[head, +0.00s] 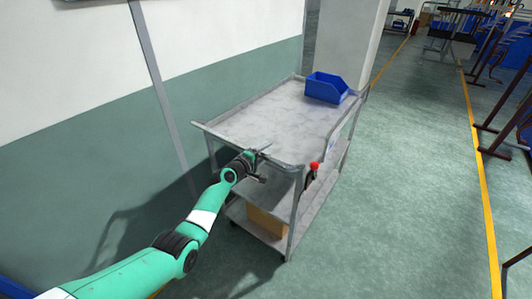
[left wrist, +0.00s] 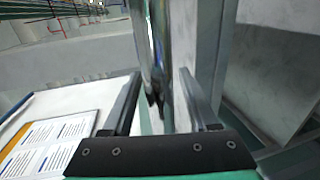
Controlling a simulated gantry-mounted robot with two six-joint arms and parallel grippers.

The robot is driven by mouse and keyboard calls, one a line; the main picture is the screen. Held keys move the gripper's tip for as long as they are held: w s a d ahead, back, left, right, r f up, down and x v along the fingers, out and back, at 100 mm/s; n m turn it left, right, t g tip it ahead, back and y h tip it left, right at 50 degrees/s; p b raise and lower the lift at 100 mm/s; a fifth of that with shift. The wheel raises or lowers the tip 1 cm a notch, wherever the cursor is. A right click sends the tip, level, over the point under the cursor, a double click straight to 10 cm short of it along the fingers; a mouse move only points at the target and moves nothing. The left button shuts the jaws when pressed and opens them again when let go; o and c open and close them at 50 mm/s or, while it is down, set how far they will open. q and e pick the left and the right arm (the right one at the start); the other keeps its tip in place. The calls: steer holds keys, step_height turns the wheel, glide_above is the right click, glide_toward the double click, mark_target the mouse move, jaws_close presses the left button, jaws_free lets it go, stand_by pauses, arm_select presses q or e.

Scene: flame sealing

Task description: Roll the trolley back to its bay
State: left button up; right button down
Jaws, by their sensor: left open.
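The grey trolley (head: 270,125) stands beside the wall, with an upper deck and a lower shelf. A blue bin (head: 326,87) sits at the far end of its upper deck. A brown box (head: 267,221) is on the lower shelf. My left gripper (head: 257,158) is at the trolley's near end, by the push handle. In the left wrist view, the open fingers of this gripper (left wrist: 159,80) have a shiny metal bar (left wrist: 152,40) between them. I cannot tell whether they touch it. My right gripper is out of view. I cannot make out a marked bay.
The green and white wall (head: 90,135) runs along the left, and a pale pillar (head: 350,40) stands behind the trolley. Clear floor (head: 400,200) lies to the right, up to a yellow line (head: 484,190). Dark metal racks (head: 500,130) stand beyond it.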

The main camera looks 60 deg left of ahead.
arm_select(q)
steer(key=p+v, duration=0.6)
steer(key=v, duration=0.5)
steer(key=shift+s, duration=0.25)
steer(key=shift+d+r, duration=0.1)
